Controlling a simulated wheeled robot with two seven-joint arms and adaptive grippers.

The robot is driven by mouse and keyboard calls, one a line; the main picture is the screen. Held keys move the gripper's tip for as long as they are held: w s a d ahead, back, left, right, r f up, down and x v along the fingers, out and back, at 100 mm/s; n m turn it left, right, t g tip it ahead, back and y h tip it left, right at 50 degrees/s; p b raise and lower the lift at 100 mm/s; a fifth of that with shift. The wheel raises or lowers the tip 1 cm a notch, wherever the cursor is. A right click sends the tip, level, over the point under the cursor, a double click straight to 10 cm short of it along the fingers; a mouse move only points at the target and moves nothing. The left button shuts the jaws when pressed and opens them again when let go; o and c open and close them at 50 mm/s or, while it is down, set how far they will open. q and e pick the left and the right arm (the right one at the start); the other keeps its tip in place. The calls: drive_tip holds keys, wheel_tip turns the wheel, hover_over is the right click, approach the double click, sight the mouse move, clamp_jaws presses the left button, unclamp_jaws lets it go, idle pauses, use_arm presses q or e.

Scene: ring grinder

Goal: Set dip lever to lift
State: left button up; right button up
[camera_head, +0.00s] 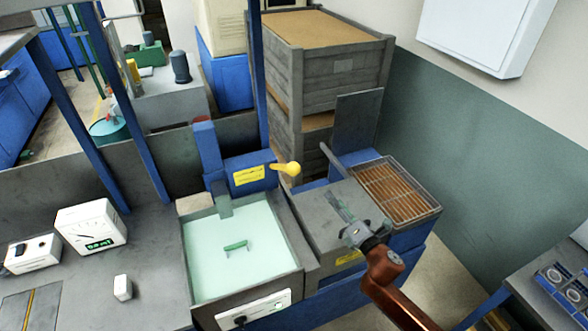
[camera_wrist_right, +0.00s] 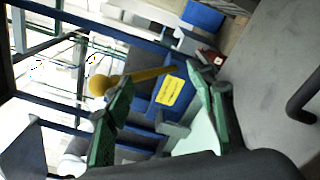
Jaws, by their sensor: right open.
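The dip lever (camera_head: 288,168) is a yellow arm with a round knob. It sticks out to the right from a blue box (camera_head: 250,174) with a yellow label, above a tank (camera_head: 294,279) of pale green liquid. My right gripper (camera_head: 335,200) is open and empty, to the right of and nearer than the knob, apart from it. In the right wrist view, the lever (camera_wrist_right: 152,74) shows beyond the open green fingers of my right gripper (camera_wrist_right: 163,80), its knob near the left fingertip. My left gripper is not in view.
A green handle (camera_head: 236,246) shows in the tank. A wire-covered tray (camera_head: 398,192) lies right of my right gripper, with a grey crate (camera_head: 340,68) behind. A blue post (camera_head: 257,75) rises behind the lever. A gauge (camera_head: 91,228) stands on the left bench.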

sight(294, 168)
drive_tip(key=w+a+r+n+g+y, duration=0.4)
drive_tip(key=a+r+n+y, duration=0.45)
drive_tip(key=n, duration=1.05)
drive_tip(key=shift+g+h, duration=0.45)
drive_tip(key=shift+g, duration=0.15)
drive_tip(key=x, duration=0.2)
drive_tip(key=p+x, duration=0.1)
drive_tip(key=x, duration=0.3)
drive_tip(key=shift+a+r, duration=0.15)
drive_tip(key=shift+r, duration=0.15)
clamp_jaws()
